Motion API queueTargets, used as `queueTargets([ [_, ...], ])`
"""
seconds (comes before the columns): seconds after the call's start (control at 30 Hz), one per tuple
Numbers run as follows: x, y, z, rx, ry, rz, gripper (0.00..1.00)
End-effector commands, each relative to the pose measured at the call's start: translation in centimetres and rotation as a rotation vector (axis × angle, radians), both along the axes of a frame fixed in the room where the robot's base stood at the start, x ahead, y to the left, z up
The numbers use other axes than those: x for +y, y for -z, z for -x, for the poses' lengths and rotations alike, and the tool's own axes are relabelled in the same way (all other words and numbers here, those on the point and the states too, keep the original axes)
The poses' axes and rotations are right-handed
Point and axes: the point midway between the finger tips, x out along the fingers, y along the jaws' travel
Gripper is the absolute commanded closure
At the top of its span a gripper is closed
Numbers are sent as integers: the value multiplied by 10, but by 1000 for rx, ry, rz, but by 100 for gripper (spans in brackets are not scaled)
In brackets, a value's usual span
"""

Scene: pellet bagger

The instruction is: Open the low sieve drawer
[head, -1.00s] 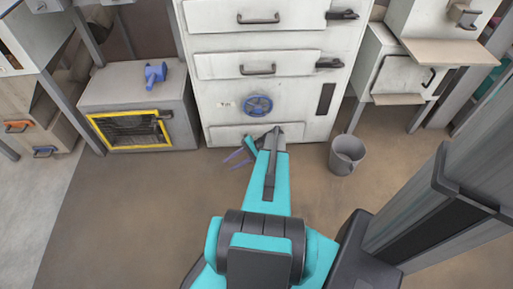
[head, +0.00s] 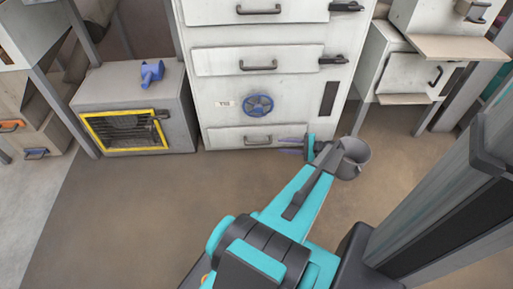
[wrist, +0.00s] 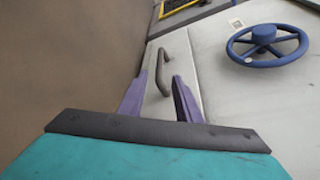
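The low sieve drawer (head: 228,138) is the lowest flat front on the white cabinet, below a blue handwheel (head: 257,106). It looks shut. Its dark bar handle (head: 257,141) also shows in the wrist view (wrist: 163,68). My gripper (head: 291,145) is low in front of the cabinet, to the right of the handle in the head view. In the wrist view its two purple fingers (wrist: 157,92) are apart with nothing held, and the handle appears beyond their tips, between them in the picture. I see no contact with the handle.
A grey box with a yellow-framed door (head: 124,131) stands left of the cabinet. Higher drawers with handles (head: 258,65) are above. The floor in front is clear.

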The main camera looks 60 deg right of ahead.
Motion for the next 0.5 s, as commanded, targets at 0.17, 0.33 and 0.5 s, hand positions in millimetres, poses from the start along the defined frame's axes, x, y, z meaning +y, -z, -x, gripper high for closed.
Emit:
queueTargets([
  [0.17, 0, 0, 0, 1, -1, 0, 69],
  [0.33, 1, 0, -1, 0, -1, 0, 69],
  [0.5, 4, 3, -9, 2, -2, -1, 69],
])
